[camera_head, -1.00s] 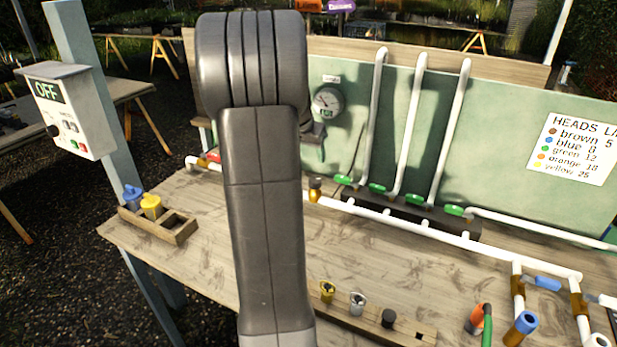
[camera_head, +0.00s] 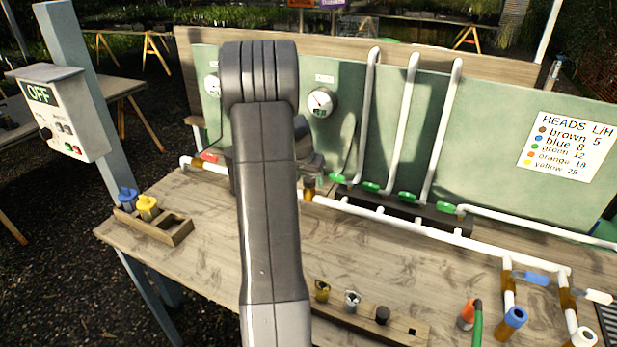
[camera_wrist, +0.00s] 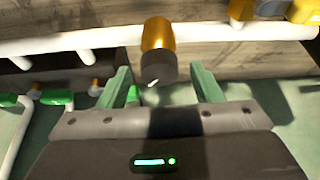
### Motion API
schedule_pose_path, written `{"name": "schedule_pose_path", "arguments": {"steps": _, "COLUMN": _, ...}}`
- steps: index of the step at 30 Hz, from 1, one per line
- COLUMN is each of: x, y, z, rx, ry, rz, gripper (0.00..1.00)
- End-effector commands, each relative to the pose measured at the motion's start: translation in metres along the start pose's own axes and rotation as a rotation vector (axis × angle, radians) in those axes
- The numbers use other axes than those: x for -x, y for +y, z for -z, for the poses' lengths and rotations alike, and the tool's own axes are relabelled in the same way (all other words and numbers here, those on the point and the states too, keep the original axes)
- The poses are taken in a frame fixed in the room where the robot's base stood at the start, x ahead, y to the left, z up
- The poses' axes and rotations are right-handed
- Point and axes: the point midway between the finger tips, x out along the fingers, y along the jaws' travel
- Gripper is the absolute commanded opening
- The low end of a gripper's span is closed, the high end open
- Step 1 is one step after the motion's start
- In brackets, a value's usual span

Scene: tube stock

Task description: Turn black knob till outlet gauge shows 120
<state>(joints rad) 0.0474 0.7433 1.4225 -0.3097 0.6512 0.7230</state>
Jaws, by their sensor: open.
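The black knob (camera_wrist: 158,68) tops a brass regulator body (camera_wrist: 158,35) on the white pipe and has a small white mark. In the wrist view my gripper (camera_wrist: 160,78) is open, its two green fingers apart on either side of the knob, with gaps showing. In the head view my arm hides most of the gripper; the brass body (camera_head: 308,195) shows just right of it. A round white gauge (camera_head: 321,102) hangs on the green board above the regulator. A second gauge (camera_head: 212,85) is partly covered by my arm. Their labels and readings are too small to read.
White pipes with green valves (camera_head: 371,187) stand right of the regulator. A red valve handle (camera_head: 209,157) is on the pipe to the left. A wooden holder (camera_head: 365,322) with fittings lies at the bench front. A control box reading OFF (camera_head: 62,112) is at left.

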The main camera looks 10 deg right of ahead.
Motion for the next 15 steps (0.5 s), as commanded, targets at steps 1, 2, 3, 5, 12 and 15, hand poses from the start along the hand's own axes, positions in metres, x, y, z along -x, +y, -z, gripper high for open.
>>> {"name": "schedule_pose_path", "arguments": {"steps": 1, "x": 0.0001, "y": 0.0, "z": 0.0, "rx": 0.0, "ry": 0.0, "rz": 0.0, "gripper": 0.59}}
{"name": "schedule_pose_path", "arguments": {"steps": 2, "x": 0.0001, "y": 0.0, "z": 0.0, "rx": 0.0, "ry": 0.0, "rz": 0.0, "gripper": 0.59}}
{"name": "schedule_pose_path", "arguments": {"steps": 3, "x": 0.0001, "y": 0.0, "z": 0.0, "rx": 0.0, "ry": 0.0, "rz": 0.0, "gripper": 0.53}}
{"name": "schedule_pose_path", "arguments": {"steps": 5, "x": 0.0002, "y": 0.0, "z": 0.0, "rx": 0.0, "ry": 0.0, "rz": 0.0, "gripper": 0.41}}
{"name": "schedule_pose_path", "arguments": {"steps": 12, "x": 0.0003, "y": 0.0001, "z": 0.0, "rx": 0.002, "ry": 0.0, "rz": 0.001, "gripper": 0.14}}
{"name": "schedule_pose_path", "arguments": {"steps": 15, "x": 0.0004, "y": 0.0004, "z": 0.0, "rx": 0.02, "ry": -0.001, "rz": 0.009, "gripper": 0.14}}
